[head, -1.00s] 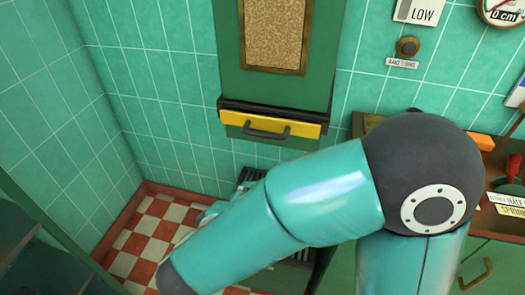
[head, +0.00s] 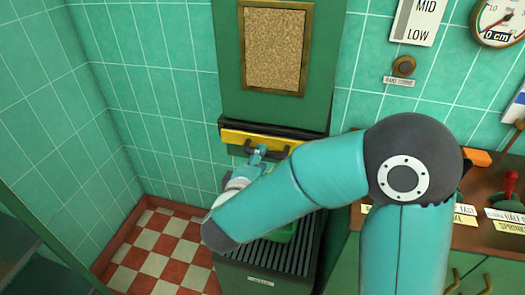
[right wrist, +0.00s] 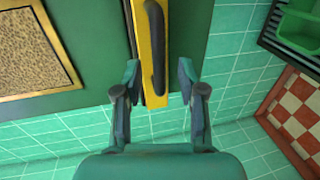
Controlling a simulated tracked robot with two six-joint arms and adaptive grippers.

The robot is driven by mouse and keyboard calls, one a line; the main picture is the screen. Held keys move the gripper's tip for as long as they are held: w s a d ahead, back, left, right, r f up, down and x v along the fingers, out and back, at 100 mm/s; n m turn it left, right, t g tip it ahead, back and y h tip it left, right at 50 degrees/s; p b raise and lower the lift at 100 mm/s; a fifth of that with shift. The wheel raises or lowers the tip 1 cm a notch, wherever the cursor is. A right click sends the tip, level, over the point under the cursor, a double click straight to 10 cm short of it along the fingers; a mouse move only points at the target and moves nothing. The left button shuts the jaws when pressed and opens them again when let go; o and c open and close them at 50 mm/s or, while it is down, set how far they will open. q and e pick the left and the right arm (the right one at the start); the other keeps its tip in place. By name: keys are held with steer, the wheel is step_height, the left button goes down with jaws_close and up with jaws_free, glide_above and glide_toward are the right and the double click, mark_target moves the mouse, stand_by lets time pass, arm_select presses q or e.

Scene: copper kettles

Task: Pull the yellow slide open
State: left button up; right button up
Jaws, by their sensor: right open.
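The yellow slide (head: 234,137) is a narrow bar across the bottom of the green wall cabinet (head: 228,80), with a dark bow handle (head: 284,150) on its front. In the right wrist view the yellow slide (right wrist: 144,30) runs upright in the picture, with the dark handle (right wrist: 155,45) along it. My right gripper (head: 259,154) is at the handle's left part. In the right wrist view its open fingers (right wrist: 158,80) stand either side of the slide's and handle's near end, with gaps; nothing is gripped. My forearm hides part of the slide's surroundings. My left gripper is not in view.
Below the cabinet is a dark ribbed grate (head: 248,258) with a green tray (right wrist: 300,32) on it. A brown counter (head: 487,228) with labels and a red-handled item stands at right. The checkered floor (head: 160,247) at left is clear.

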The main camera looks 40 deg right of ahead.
steer(key=shift+x, duration=1.65)
jaws_close()
steer(key=shift+s, duration=0.1)
